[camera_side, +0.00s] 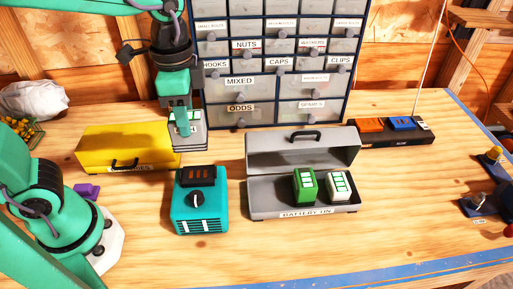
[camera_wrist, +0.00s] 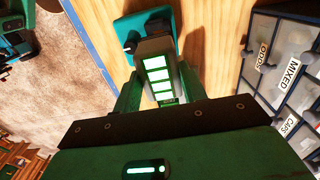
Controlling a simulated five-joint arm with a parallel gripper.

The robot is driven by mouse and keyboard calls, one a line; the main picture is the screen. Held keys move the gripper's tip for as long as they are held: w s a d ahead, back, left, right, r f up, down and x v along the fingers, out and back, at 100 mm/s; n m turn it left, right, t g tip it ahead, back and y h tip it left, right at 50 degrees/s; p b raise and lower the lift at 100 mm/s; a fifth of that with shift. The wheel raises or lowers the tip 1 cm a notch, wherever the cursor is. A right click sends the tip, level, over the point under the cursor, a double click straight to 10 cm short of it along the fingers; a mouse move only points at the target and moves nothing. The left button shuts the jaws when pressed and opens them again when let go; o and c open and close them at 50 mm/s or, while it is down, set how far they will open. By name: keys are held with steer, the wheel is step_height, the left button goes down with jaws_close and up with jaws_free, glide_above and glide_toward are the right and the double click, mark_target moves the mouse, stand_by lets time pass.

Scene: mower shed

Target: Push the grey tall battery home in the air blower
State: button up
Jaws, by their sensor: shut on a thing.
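My gripper (camera_side: 183,122) is shut on the grey tall battery (camera_side: 190,142) and holds it up in the air. The battery also shows between the fingers in the wrist view (camera_wrist: 157,45), its face lit with green bars. The teal box that seems to be the air blower (camera_side: 200,214) stands on the bench below and a little right of the battery. It has a dark top with orange strips, a knob and pale front slots. It shows partly behind the battery in the wrist view (camera_wrist: 130,25). The battery is apart from it.
The open grey battery bin (camera_side: 262,203) holds a green battery (camera_side: 305,186) and a white battery (camera_side: 339,185). A yellow case (camera_side: 105,145) lies left of the battery. A drawer cabinet (camera_side: 275,60) stands behind. A black charger (camera_side: 390,137) is back right. The front bench is clear.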

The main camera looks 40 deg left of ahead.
mark_target(192, 147)
steer(key=shift+f, duration=0.15)
steer(key=shift+f, duration=3.6)
steer(key=shift+f, duration=0.7)
steer(key=o, duration=1.2)
steer(key=shift+f, duration=0.1)
steer(key=shift+r, duration=3.95)
steer(key=shift+s+a+r+n+t, duration=0.3)
steer(key=shift+s+a+n+t, duration=0.6)
steer(key=shift+a+n, duration=0.75)
steer(key=shift+s+a+r+n+t, duration=0.3)
steer(key=shift+s+a+n+t, duration=0.5)
steer(key=shift+a+n, duration=0.8)
steer(key=shift+s+a+r+n+t, duration=0.3)
steer(key=shift+s+a+n+t, duration=0.35)
steer(key=shift+a+n+t, duration=0.95)
